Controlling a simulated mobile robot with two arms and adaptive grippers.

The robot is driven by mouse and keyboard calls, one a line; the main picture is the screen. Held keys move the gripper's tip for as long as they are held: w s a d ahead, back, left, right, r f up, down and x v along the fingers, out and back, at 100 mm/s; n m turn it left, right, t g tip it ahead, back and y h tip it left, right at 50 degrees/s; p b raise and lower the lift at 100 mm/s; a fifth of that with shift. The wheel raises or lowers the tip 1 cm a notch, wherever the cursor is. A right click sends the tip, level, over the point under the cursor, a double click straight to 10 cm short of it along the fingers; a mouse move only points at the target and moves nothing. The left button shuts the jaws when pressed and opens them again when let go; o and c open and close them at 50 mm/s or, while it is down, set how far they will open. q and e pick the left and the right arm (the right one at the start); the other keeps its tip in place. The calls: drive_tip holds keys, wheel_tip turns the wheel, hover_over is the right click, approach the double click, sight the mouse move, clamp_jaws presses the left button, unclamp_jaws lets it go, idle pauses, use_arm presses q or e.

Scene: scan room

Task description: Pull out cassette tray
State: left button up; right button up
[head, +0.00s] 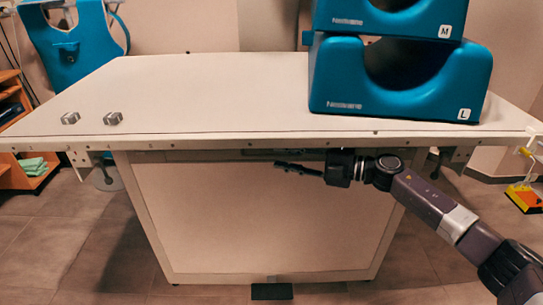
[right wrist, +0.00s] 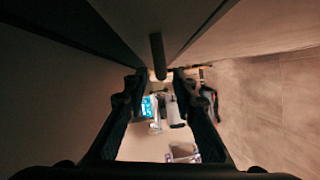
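The cassette tray sits under the tabletop; only a dark strip of its front (head: 275,153) shows in the head view, below the table's front edge. A dark bar like a handle (right wrist: 157,56) shows in the right wrist view, its lower end between my fingertips as seen there. My right gripper (head: 279,166) reaches in from the right, just below the table edge and in front of the panel. In the right wrist view its two fingers (right wrist: 160,80) are apart, with a gap on each side of the bar. I cannot tell whether they touch it. My left gripper is not in view.
The white table (head: 200,90) spans the view above a pale panel (head: 250,215). Blue head supports (head: 400,85) are stacked at its right, and two small metal blocks (head: 112,118) lie at its left. A black pedal (head: 271,291) is on the floor.

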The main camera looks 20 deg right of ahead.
sight(274, 156)
drive_tip(key=shift+x, duration=1.7)
drive_tip(key=shift+c, duration=0.2)
clamp_jaws()
